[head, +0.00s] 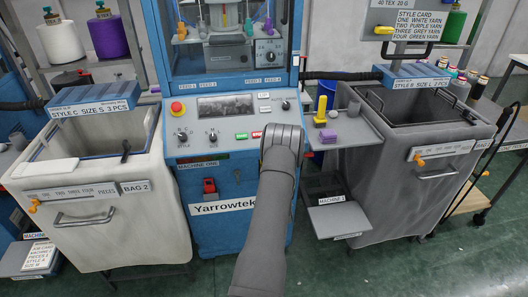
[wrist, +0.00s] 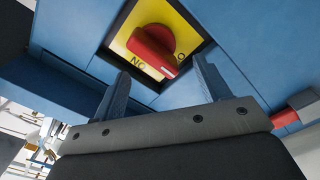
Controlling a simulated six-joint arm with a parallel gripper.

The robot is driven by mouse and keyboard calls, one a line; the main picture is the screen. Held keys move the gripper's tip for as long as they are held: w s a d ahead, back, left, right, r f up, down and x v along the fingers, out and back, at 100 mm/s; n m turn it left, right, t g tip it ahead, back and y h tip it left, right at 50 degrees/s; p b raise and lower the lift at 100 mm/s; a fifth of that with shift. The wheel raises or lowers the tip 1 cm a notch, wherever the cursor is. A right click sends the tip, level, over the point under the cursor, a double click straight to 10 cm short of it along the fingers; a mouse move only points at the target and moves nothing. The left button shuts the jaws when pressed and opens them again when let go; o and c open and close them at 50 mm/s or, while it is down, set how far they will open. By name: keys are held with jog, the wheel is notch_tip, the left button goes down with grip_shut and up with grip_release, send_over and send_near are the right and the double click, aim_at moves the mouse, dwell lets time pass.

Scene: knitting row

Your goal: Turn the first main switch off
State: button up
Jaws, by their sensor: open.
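The main switch is a red rotary knob (wrist: 153,45) on a yellow square plate (wrist: 185,22) with a dark border, set in a blue panel, in the wrist view. A white mark shows on the knob's lower right end, between dark letters on the plate. My gripper (wrist: 162,70) is open and empty. Its two grey fingers stand on either side of the knob's near end, apart from each other, and I cannot tell if they touch it. In the head view my arm covers part of the blue machine (head: 222,232), and the gripper and this knob are hidden.
A red emergency button (head: 177,107) and small knobs sit on the machine's upper panel. A red part (head: 209,186) is on its front. A white bin (head: 110,232) stands left, a grey bin (head: 400,190) right. A low grey shelf (head: 340,222) juts out beside the machine.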

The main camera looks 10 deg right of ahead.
jog(key=s+d+m, duration=0.1)
jog(key=s+m, duration=1.1)
jog(key=s, duration=0.2)
jog(key=w, duration=1.7)
jog(key=shift+d+f, duration=0.2)
jog(key=shift+f, duration=0.1)
jog(key=c, duration=0.7)
jog(key=shift+n, duration=0.5)
jog(key=o, duration=0.7)
